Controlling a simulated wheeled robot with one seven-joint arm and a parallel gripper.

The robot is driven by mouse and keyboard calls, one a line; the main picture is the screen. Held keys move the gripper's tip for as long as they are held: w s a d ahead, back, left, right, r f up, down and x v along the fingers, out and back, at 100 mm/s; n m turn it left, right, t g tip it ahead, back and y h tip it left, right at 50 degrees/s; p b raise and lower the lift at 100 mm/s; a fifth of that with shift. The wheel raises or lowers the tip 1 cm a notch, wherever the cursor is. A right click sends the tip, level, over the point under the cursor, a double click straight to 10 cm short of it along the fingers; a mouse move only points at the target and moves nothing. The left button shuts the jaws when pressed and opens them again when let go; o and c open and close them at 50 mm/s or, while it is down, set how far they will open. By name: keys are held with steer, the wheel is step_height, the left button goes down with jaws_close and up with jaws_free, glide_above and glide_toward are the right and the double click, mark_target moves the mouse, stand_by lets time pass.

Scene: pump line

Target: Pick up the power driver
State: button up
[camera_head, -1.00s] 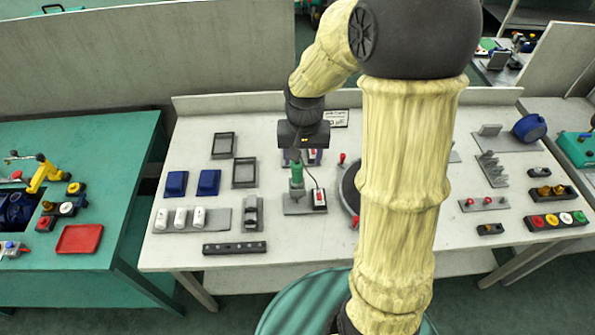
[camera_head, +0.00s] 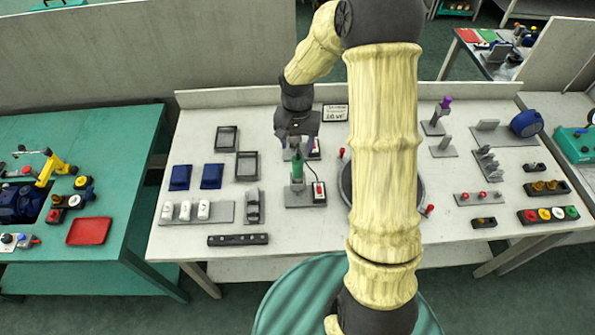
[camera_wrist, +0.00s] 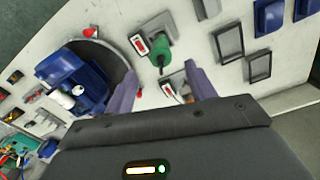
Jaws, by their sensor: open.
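A green power driver (camera_head: 297,170) stands upright on a grey stand at the middle of the white table, with a cable and a red-and-white switch box (camera_head: 319,192) beside it. My gripper (camera_head: 298,143) is just above and behind it in the head view, and its jaws are open and empty. In the wrist view the green driver (camera_wrist: 160,54) shows beyond the gap between my two purple-grey fingers (camera_wrist: 160,90), apart from both. A second grey stand with a switch box (camera_wrist: 167,88) is partly hidden near the right finger; I cannot tell what it holds.
A round turntable (camera_head: 421,190) is right of the driver, mostly hidden by my arm; blue bins (camera_wrist: 75,78) on it show in the wrist view. Dark trays (camera_head: 246,166), blue boxes (camera_head: 212,176) and a white-bottle rack (camera_head: 224,213) lie left. A purple-topped tool (camera_head: 445,102) stands right.

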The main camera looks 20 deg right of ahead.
mark_target(298, 160)
step_height(298, 160, down, 7)
steer(key=shift+f+p, duration=0.2)
steer(key=shift+p, duration=0.65)
steer(key=shift+w+d+f+p, duration=0.15)
steer(key=shift+f+p, duration=0.55)
steer(key=shift+f, duration=0.6)
steer(key=shift+w+f+p, duration=0.1)
steer(key=shift+f+p, duration=0.6)
steer(key=shift+f, duration=0.6)
steer(key=c, duration=1.1)
steer(key=shift+r, duration=0.1)
